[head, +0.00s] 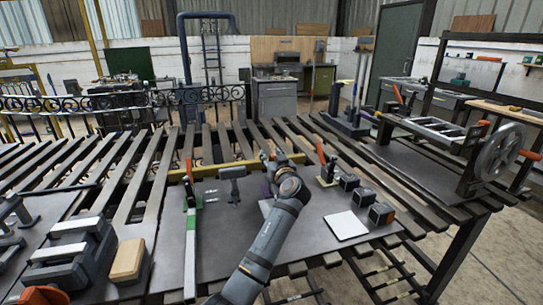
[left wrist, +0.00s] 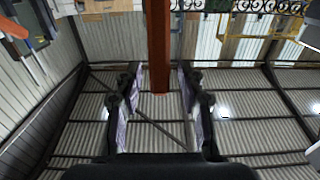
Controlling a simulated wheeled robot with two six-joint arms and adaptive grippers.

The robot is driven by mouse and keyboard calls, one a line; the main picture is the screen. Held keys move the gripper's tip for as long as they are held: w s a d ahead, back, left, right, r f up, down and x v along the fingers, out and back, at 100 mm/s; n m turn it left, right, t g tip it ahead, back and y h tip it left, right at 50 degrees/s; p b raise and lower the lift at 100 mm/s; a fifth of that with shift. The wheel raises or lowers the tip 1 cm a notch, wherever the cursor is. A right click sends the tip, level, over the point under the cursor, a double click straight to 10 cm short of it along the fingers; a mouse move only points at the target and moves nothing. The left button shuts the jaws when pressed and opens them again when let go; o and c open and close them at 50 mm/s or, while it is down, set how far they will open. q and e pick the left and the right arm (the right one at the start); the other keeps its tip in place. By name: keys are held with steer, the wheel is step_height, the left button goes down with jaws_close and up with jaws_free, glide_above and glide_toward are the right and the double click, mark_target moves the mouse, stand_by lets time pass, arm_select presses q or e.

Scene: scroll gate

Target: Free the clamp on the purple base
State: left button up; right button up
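My left arm comes up from the bottom middle of the head view, with the left gripper (head: 268,158) above the workbench. In the left wrist view the two fingers (left wrist: 160,82) stand apart, and a red lever (left wrist: 159,45) shows between them with narrow gaps on both sides. I cannot tell whether either finger touches it. A small purple patch (head: 266,189) beside my wrist may be the purple base; my arm hides most of it. A red-handled clamp (head: 327,168) stands just right of the gripper. Another red lever (head: 189,169) stands to the left. My right gripper is not in view.
Several dark blocks (head: 349,182) and a white square plate (head: 346,226) lie right of my arm. A bar with a green piece (head: 190,240) lies on the left. A handwheel device (head: 497,152) stands at the right. A yellow rail (head: 225,171) crosses behind the gripper.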

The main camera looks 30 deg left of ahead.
arm_select(q)
jaws_close()
